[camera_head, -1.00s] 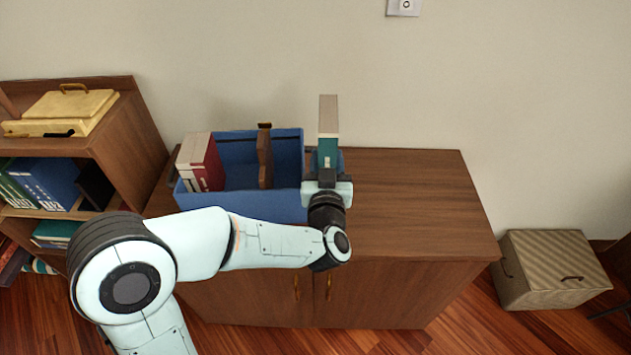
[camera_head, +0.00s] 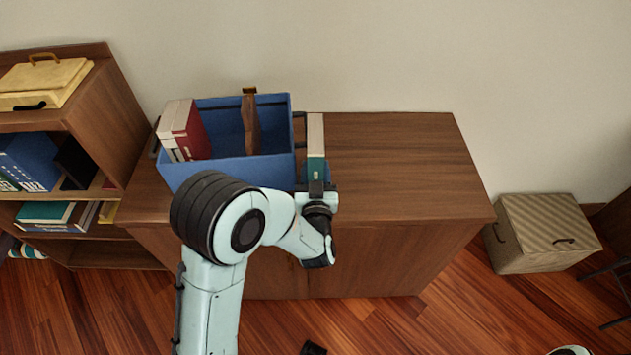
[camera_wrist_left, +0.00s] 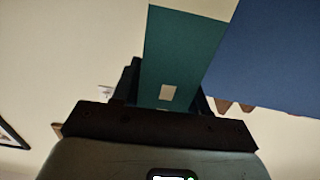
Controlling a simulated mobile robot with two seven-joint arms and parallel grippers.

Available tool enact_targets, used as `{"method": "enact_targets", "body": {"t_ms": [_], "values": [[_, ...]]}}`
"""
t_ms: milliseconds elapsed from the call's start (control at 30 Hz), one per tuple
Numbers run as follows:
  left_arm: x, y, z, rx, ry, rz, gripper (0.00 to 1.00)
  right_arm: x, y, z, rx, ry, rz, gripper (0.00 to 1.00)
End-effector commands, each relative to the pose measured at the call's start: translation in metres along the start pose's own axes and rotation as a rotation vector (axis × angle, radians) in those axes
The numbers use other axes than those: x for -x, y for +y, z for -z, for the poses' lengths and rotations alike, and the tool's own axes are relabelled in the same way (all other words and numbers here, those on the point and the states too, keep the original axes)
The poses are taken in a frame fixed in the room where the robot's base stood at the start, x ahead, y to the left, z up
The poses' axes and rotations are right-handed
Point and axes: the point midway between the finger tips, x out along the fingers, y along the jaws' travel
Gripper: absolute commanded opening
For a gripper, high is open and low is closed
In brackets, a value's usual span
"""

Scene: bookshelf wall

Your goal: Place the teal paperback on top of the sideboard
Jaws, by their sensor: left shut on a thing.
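The teal paperback (camera_head: 315,163) is upright in the grip of my left gripper (camera_head: 316,184), its pale page edge facing up in the head view. It is just right of the blue bin, over or on the sideboard (camera_head: 400,165); I cannot tell whether it touches the top. In the left wrist view the teal cover (camera_wrist_left: 178,55) rises between the fingers, with the blue bin close beside it. My left gripper is shut on the book. My right gripper is not in view.
The blue bin (camera_head: 225,172) on the sideboard's left holds red and white books (camera_head: 184,130) and a brown divider-like piece (camera_head: 250,125). The sideboard's right half is bare. A bookshelf (camera_head: 115,125) stands left; a striped box (camera_head: 545,232) is on the floor at right.

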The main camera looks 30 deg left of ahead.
Motion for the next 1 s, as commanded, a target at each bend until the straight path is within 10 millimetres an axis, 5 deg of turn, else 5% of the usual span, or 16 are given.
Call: {"method": "enact_targets", "body": {"t_ms": [300, 700, 733, 800, 1000], "values": [[0.0, 0.0, -0.035, 0.0, 0.004, 0.001, 0.0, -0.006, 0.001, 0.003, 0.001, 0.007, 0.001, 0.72], [0.0, 0.0, -0.039, 0.002, 0.005, 0.001, 0.0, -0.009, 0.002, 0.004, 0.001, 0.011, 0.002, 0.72], [0.0, -0.001, -0.041, 0.0, 0.0, 0.001, 0.46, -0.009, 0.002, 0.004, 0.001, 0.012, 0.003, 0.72], [0.0, -0.001, -0.04, 0.0, 0.0, 0.001, 0.68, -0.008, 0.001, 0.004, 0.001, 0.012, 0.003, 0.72], [0.0, -0.001, -0.04, 0.0, 0.0, 0.001, 0.68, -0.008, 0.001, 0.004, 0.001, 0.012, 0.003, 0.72]]}}
